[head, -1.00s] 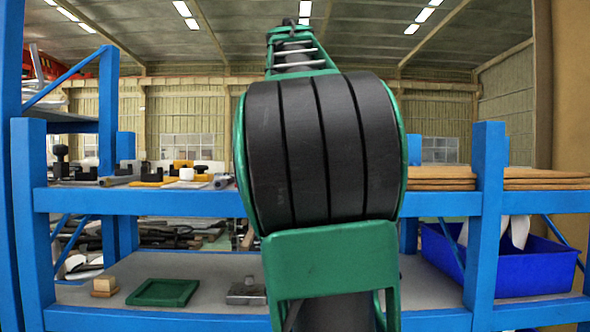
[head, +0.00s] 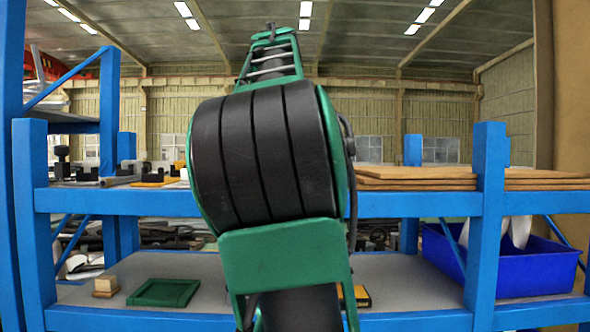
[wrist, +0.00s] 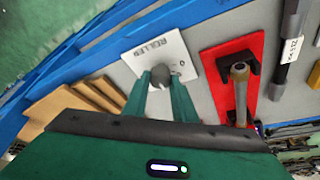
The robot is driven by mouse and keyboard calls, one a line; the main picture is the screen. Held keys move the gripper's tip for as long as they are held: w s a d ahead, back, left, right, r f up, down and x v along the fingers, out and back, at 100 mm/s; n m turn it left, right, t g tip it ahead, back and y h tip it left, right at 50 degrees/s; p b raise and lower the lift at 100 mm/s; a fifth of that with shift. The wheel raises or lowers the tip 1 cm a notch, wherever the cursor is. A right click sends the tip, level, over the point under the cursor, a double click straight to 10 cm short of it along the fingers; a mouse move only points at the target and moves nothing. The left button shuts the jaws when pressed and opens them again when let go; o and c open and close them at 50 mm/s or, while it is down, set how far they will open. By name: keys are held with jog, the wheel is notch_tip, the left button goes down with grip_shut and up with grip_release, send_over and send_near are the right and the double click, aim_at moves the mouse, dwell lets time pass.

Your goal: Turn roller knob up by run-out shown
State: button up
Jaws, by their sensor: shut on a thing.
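The roller knob (wrist: 161,74) is a small dark grey knob on a white plate (wrist: 178,48) lettered "ROLLER", in the upper middle of the wrist view. My gripper (wrist: 161,80) has its green fingers closed around the knob, and they hide its lower part. A "0" mark shows on the plate to the right of the knob. In the head view my green and black arm hides the plate, the knob and my fingertips. I cannot make out a run-out reading in either view.
A red plate (wrist: 222,65) with a black bracket and a metal rod stands right beside the white plate. Brown boards (head: 415,174) lie on the blue rack's upper shelf. A blue bin (head: 520,262) and a green tray (head: 163,292) sit on the lower shelf.

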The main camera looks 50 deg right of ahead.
jog(key=shift+w+a+r, duration=0.15)
jog(key=shift+w, duration=0.15)
jog(key=o, duration=1)
jog(key=shift+w, duration=0.1)
jog(key=shift+o, duration=0.2)
jog(key=v, duration=0.7)
jog(key=shift+r, duration=0.2)
